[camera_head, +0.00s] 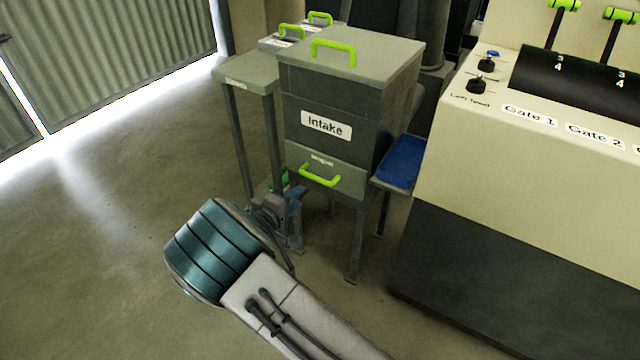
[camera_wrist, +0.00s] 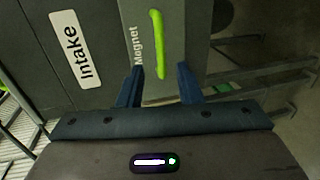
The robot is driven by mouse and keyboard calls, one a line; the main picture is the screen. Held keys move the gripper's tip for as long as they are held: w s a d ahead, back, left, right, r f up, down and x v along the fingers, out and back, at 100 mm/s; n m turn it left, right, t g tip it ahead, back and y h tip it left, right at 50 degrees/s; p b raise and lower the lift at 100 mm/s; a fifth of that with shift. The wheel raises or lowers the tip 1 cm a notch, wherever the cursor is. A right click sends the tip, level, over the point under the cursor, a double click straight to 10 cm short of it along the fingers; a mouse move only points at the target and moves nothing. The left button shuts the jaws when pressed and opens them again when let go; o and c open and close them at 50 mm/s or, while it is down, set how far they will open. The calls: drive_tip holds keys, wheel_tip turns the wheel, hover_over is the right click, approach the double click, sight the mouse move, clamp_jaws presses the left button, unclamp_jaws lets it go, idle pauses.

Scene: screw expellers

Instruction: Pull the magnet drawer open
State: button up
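The magnet drawer (camera_head: 346,181) is the low front panel of the grey Intake cabinet (camera_head: 352,110), with a small label and a lime-green bar handle (camera_head: 320,180). The drawer looks flush with the cabinet. In the wrist view the drawer front (camera_wrist: 186,30) stands ahead, and its handle (camera_wrist: 157,45) runs lengthwise, lined up with the gap between my fingers. My gripper (camera_wrist: 160,76) is open and empty, with the fingertips short of the handle. In the head view my gripper (camera_head: 293,203) is below and left of the handle, partly hidden by my wrist.
A blue tray (camera_head: 402,162) sits right of the cabinet. A narrow grey stand (camera_head: 247,70) is at its left. A large cream machine (camera_head: 530,160) with gate labels fills the right. Open concrete floor (camera_head: 100,220) lies to the left.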

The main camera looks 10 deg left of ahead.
sight(318, 181)
drive_tip(key=b+x, duration=0.2)
drive_tip(key=x, duration=1)
drive_tip(key=shift+w+d, duration=0.1)
drive_tip(key=shift+w, duration=0.1)
clamp_jaws()
